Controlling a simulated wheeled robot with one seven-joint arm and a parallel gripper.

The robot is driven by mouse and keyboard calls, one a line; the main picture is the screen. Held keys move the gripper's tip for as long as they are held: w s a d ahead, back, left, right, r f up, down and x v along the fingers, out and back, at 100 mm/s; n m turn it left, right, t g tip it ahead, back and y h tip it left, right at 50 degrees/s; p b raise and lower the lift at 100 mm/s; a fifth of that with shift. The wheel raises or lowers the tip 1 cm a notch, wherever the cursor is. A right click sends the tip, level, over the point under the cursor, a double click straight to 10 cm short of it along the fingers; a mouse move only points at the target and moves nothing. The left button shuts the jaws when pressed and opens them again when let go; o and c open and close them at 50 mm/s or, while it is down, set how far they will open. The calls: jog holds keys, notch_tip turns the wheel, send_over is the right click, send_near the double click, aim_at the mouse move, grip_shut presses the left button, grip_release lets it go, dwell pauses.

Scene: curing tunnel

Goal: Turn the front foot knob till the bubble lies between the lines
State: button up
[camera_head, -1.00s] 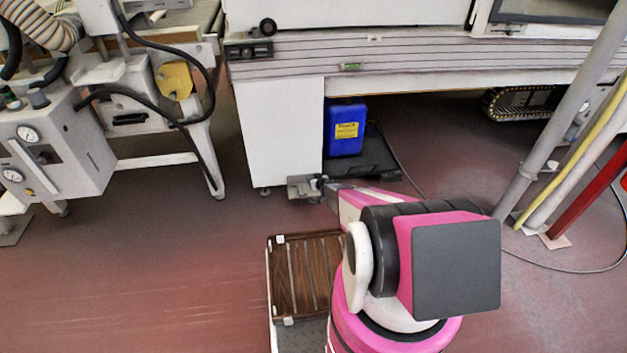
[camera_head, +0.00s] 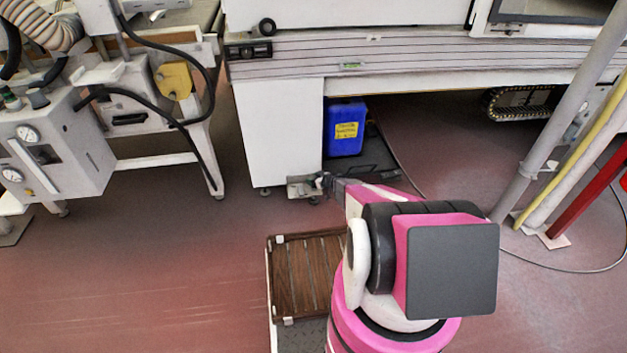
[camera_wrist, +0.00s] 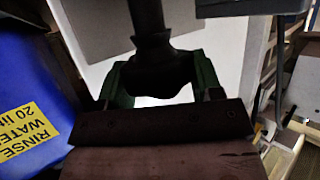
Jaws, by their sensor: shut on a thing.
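The bubble level is a small green vial (camera_head: 352,66) on the striped front rail of the machine; it is too small to tell where its bubble lies. My gripper (camera_head: 326,184) is low at the foot of the machine's white leg (camera_head: 280,135). In the wrist view my gripper (camera_wrist: 160,90) has its two green-edged fingers on either side of a dark knob (camera_wrist: 155,70) with a stem, and is shut on it. In the head view the knob is mostly hidden by my gripper. A metal foot bracket (camera_head: 300,188) shows beside it.
A blue water container (camera_head: 345,128) with a yellow label stands on a dark tray behind the leg; it also fills the left of the wrist view (camera_wrist: 30,90). A slatted wooden rack (camera_head: 308,275) lies in front. Grey, yellow and red pipes stand right. Floor at left is clear.

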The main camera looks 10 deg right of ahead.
jog(key=n+g+y, duration=0.2)
jog(key=n+g, duration=0.1)
jog(key=n+g+y, duration=0.2)
jog(key=n+g, duration=0.1)
jog(key=shift+w+f+n, duration=0.1)
jog(key=shift+w+n, duration=0.05)
jog(key=shift+n, duration=0.15)
jog(key=n+g, duration=0.4)
jog(key=g, duration=0.1)
jog(key=shift+y, duration=0.3)
jog(key=shift+s+n+g, duration=0.2)
jog(key=shift+n+g, duration=0.9)
jog(key=shift+g, duration=0.4)
jog(key=o, duration=0.9)
notch_tip(320, 180, up, 4)
jog(key=shift+s+r, duration=0.1)
jog(key=s+a+r, duration=0.2)
jog(key=a, duration=0.1)
jog(key=s+a+r, duration=0.2)
jog(key=a, duration=0.1)
jog(key=s+a+r, duration=0.1)
jog(key=a+r, duration=0.2)
jog(key=a, duration=0.1)
jog(key=shift+s, duration=0.4)
